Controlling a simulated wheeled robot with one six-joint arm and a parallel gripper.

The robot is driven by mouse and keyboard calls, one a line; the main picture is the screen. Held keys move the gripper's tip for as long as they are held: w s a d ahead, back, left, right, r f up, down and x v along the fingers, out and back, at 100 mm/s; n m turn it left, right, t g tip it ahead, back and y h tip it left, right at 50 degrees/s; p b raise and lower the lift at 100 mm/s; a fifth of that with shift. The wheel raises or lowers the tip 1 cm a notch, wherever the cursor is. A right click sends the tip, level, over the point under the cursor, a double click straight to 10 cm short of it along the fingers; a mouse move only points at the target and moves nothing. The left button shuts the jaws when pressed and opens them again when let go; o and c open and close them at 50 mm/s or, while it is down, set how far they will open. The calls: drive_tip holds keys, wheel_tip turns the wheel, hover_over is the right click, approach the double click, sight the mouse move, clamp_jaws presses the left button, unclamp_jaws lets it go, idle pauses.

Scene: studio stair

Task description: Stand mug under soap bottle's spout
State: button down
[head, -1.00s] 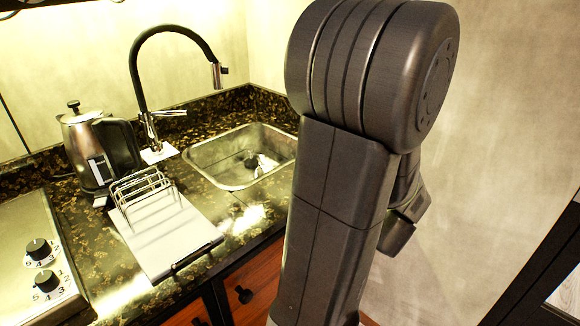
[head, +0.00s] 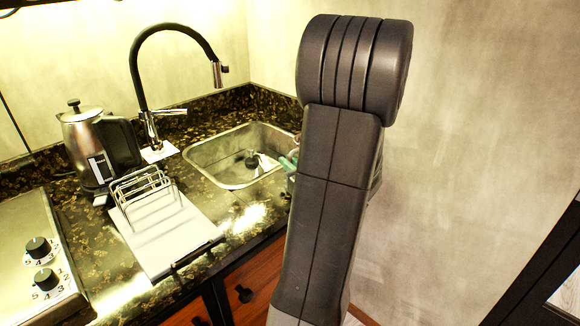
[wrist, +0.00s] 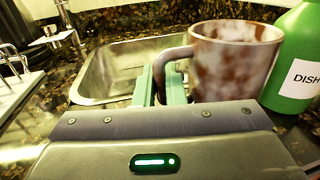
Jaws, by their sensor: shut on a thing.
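The mug (wrist: 232,62), white-grey with rust-brown blotches, stands upright in the wrist view. My gripper (wrist: 160,84) has its green fingers closed on the mug's handle, at the mug's left side. The green soap bottle (wrist: 294,72) with a white "DISH" label is just right of the mug in the wrist view. Its top is cut off, so the spout is not in view. I cannot tell whether the mug touches the bottle or rests on the counter. In the head view, green fingertips show beside my arm, which hides the bottle.
The steel sink (head: 215,165) lies left of my gripper, with a black tap (head: 140,75) behind it. A wire rack (head: 145,190) on a white board, a kettle (head: 85,150) and a hob (head: 35,250) are further left. The wall stands close on the right.

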drive_tip(key=shift+f, duration=0.25)
drive_tip(key=shift+f, duration=0.1)
drive_tip(key=shift+f, duration=0.15)
drive_tip(key=c, duration=1.5)
unclamp_jaws()
drive_tip(key=shift+r, duration=0.3)
drive_tip(key=v, duration=1.2)
drive_tip(key=shift+f, duration=0.1)
